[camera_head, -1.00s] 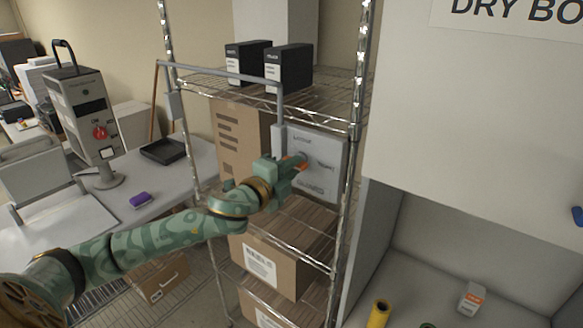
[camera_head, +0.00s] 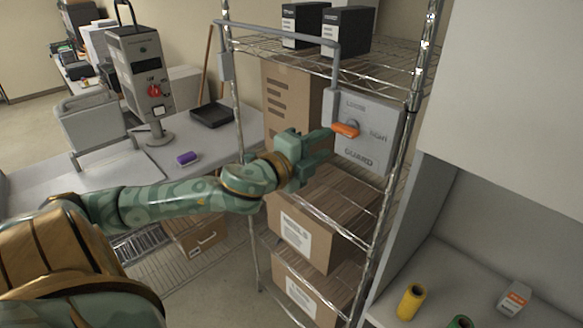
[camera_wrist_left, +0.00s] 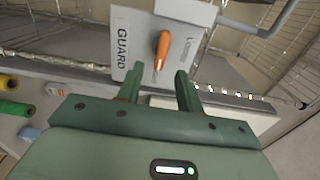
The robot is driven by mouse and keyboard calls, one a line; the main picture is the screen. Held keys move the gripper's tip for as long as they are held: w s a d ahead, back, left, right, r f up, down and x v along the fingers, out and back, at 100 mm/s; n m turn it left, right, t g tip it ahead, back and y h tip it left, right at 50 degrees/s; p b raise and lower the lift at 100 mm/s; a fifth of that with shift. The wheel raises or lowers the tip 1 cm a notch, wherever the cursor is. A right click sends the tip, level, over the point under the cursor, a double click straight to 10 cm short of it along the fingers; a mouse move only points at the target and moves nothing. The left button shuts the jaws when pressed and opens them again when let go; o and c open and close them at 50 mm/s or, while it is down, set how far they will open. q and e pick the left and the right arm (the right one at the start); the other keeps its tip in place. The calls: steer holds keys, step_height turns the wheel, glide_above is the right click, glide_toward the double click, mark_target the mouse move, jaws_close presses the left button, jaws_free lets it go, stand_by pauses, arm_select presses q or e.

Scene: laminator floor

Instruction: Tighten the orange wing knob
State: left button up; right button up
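The orange wing knob (camera_head: 345,130) sits on the face of a grey guard panel (camera_head: 370,147) fixed at the wire rack. In the left wrist view the knob (camera_wrist_left: 162,50) points lengthwise away from me, beside the word GUARD on the panel (camera_wrist_left: 128,62). My left gripper (camera_head: 322,150) is just left of and below the knob in the head view. In the left wrist view its two fingers (camera_wrist_left: 157,88) are apart with nothing between them, and the knob lies beyond the tips. My right gripper is not in view.
A wire rack (camera_head: 330,68) holds black boxes (camera_head: 346,34) above and cardboard boxes (camera_head: 303,225) below. A grey bent rail (camera_head: 280,36) runs above the panel. A cabinet wall (camera_head: 490,100) stands close at the right. A yellow roll (camera_head: 411,302) lies below it.

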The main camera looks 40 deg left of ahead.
arm_select(q)
steer(key=s+p, duration=0.2)
steer(key=s, duration=0.7)
steer(key=shift+a, duration=0.3)
steer(key=shift+s, duration=0.1)
